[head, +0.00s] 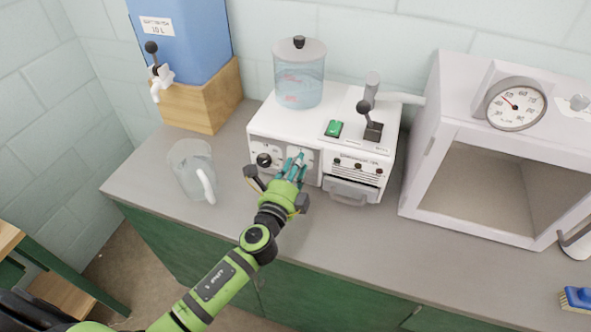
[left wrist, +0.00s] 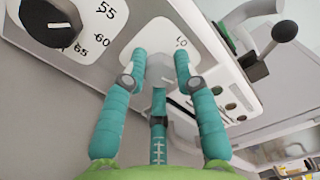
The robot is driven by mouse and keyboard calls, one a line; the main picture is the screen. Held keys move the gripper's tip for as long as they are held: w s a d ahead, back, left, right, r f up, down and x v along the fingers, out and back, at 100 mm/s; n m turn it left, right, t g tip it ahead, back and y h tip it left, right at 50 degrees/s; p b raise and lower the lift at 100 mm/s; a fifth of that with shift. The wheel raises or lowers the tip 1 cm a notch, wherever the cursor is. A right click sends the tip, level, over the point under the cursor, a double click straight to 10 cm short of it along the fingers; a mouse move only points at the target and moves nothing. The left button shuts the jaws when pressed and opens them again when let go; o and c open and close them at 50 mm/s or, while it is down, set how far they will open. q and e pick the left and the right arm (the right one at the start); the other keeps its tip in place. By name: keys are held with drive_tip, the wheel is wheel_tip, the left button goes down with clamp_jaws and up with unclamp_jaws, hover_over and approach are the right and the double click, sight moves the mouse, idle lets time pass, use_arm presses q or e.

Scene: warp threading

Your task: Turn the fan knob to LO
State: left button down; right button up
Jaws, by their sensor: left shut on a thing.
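The white bench machine (head: 335,107) stands on the counter. The fan knob (left wrist: 160,68) is light grey and sits on a white dial plate on the machine's front. The mark LO (left wrist: 181,43) shows on the plate just above and right of the knob. My left gripper (head: 294,160) is at the machine's front, its teal fingers around this knob. In the left wrist view my left gripper (left wrist: 160,72) is shut on the knob, with a finger on each side and one below. The fingers hide part of the knob and plate. My right gripper is not in view.
A black knob (head: 263,160) with a numbered dial is just left of the fan knob. A green switch (head: 334,128) and black lever (head: 373,130) are on top. A clear jug (head: 191,168) stands left, a white cabinet (head: 430,150) right. The front counter is clear.

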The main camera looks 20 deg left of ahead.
use_arm(q)
drive_tip(key=shift+r+n+b, duration=0.1)
drive_tip(key=shift+n+b, duration=0.4)
drive_tip(key=shift+n, duration=6.8)
drive_tip(key=c, duration=1)
unclamp_jaws()
drive_tip(key=shift+o, duration=0.2)
drive_tip(key=s, duration=1.2)
drive_tip(key=shift+a, duration=0.2)
